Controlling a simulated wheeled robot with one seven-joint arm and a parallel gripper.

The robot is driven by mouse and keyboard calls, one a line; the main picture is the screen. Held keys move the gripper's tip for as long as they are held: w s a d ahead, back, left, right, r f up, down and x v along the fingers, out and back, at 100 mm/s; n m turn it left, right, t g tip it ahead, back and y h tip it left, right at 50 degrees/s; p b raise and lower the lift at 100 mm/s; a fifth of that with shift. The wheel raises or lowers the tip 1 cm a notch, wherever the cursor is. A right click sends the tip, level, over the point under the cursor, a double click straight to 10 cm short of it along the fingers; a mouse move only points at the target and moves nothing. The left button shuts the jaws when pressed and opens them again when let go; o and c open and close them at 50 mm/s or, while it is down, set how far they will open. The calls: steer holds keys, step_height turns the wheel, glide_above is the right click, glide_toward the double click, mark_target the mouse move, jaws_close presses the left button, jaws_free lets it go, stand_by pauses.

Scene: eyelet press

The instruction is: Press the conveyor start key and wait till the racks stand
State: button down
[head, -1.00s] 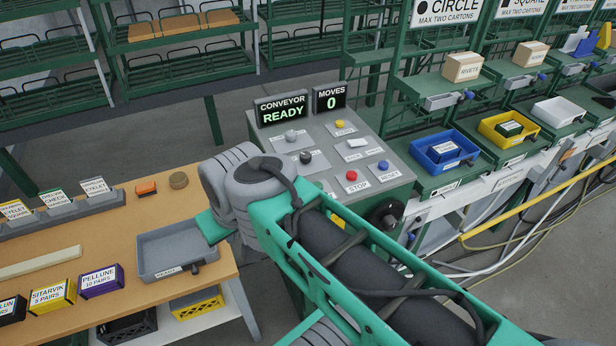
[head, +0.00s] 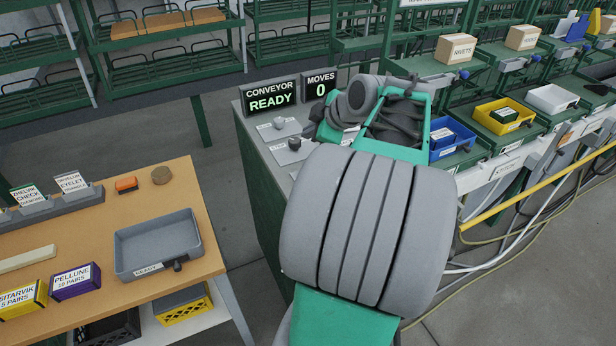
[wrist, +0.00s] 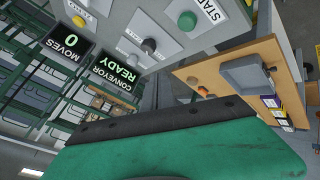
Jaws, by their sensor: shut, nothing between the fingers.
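The control panel (head: 262,150) carries a display reading CONVEYOR READY (head: 270,96) and one reading MOVES 0 (head: 321,89). My arm covers much of the panel in the head view, and the start key is hidden there. In the wrist view, the green round start key (wrist: 187,20) sits on a white plate lettered START, partly cut off at the top. My gripper (wrist: 165,120) shows there as a green body with a dark front edge. It is shut and empty, apart from the key in the picture. Green racks (head: 165,48) stand at the back.
A grey knob (head: 278,122) and a dark knob (head: 294,143) are on the panel. A wooden table (head: 110,235) with a grey tray (head: 158,245) stands left. At right are a blue bin (head: 450,138), a yellow bin (head: 503,117) and a yellow rail (head: 545,185).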

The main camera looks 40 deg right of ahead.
steer(key=shift+r, duration=0.1)
step_height(320, 180, down, 8)
steer(key=b, duration=0.5)
steer(key=shift+f, duration=0.25)
steer(key=shift+f+b, duration=0.2)
steer(key=shift+b, duration=0.1)
steer(key=shift+f, duration=0.15)
stand_by(1.5)
steer(key=shift+f+b, duration=0.25)
steer(key=shift+b, duration=0.35)
